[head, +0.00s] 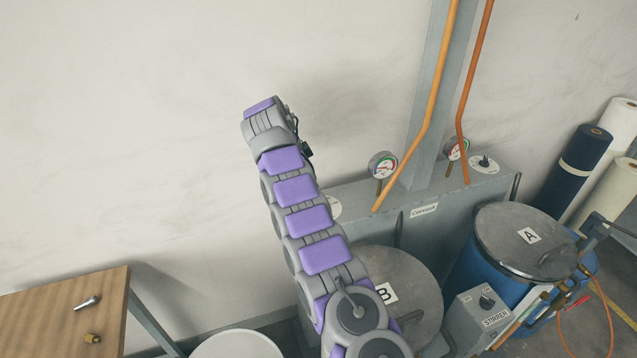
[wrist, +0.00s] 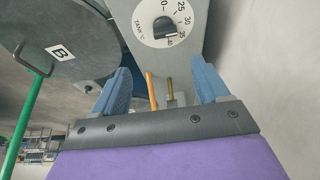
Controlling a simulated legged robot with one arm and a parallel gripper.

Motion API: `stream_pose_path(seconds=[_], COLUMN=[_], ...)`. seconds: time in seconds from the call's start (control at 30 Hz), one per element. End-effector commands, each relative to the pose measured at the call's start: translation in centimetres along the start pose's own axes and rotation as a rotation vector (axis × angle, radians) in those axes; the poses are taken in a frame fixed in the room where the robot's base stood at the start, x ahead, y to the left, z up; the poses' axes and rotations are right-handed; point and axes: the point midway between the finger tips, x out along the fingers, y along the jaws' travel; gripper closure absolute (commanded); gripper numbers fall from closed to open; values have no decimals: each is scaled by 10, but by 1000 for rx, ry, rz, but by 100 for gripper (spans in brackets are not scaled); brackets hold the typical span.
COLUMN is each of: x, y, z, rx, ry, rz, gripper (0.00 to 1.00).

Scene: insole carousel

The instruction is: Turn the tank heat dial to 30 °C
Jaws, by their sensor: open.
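The tank heat dial (wrist: 163,29) shows at the top of the wrist view. It is a white round face with a black knob, marked TANK °C, with 25, 30 and 35 readable down its right side. The knob's pointer is too small to read surely. My gripper (wrist: 161,70) is open, with its two blue fingers apart, below the dial in the picture and not touching it. In the head view a white dial face (head: 334,207) is mostly hidden behind my arm. My fingers cannot be made out there.
An orange pipe (head: 429,115) and a gauge (head: 382,165) stand close right of my arm. Drum B (head: 425,290) and drum A (head: 515,235) stand below the grey cabinet (head: 455,205). A second dial (head: 485,163) sits above A. The wall area at left is clear.

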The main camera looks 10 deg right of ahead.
Motion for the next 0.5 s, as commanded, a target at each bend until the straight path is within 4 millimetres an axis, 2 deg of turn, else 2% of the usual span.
stream_pose_path(seconds=[0.03,0.2,0.5], x=[-17,-45,-58], y=[0,3,4], z=[-1,-5,-7], rx=[-1,3,4], ry=[0,1,-1], rz=[-4,-11,-16], gripper=[26,26,26])
